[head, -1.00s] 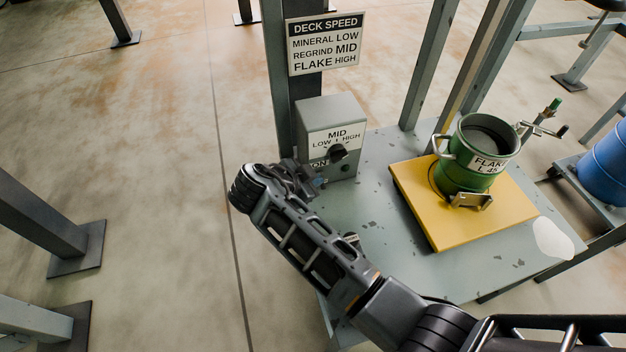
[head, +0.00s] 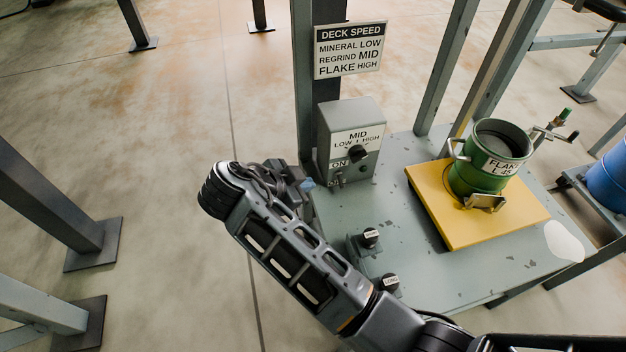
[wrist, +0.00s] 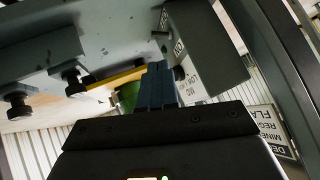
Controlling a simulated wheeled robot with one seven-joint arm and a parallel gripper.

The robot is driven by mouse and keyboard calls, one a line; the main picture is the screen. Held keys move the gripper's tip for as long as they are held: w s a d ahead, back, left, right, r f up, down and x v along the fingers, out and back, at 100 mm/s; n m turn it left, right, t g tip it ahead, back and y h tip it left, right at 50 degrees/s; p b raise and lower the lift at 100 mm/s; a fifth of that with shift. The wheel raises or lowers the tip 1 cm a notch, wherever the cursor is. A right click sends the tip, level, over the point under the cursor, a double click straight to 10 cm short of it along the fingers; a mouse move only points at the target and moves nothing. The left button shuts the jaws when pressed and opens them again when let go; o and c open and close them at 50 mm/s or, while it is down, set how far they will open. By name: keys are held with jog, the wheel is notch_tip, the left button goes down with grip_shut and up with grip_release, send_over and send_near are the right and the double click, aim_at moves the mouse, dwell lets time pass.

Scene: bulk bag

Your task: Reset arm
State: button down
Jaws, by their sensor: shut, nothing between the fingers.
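My arm reaches up from the bottom of the head view, with its wrist over the left edge of the grey table (head: 340,225). My gripper (head: 305,184) is partly hidden behind the wrist in the head view. In the wrist view my gripper (wrist: 158,70) shows its blue-grey fingers together, with nothing between them. The grey control box (head: 350,118) with a black knob and an ON switch stands just behind and to the right of the gripper, apart from it. The box also shows in the wrist view (wrist: 212,50).
A green bucket (head: 475,178) labelled FLAKE stands on a yellow plate (head: 450,225). Two black-topped knobs (head: 370,236) are at the table's near left. A DECK SPEED sign (head: 347,50) hangs on a post. A blue drum (head: 608,180) is at right. Open floor lies left.

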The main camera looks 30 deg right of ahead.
jog(key=shift+v, duration=0.9)
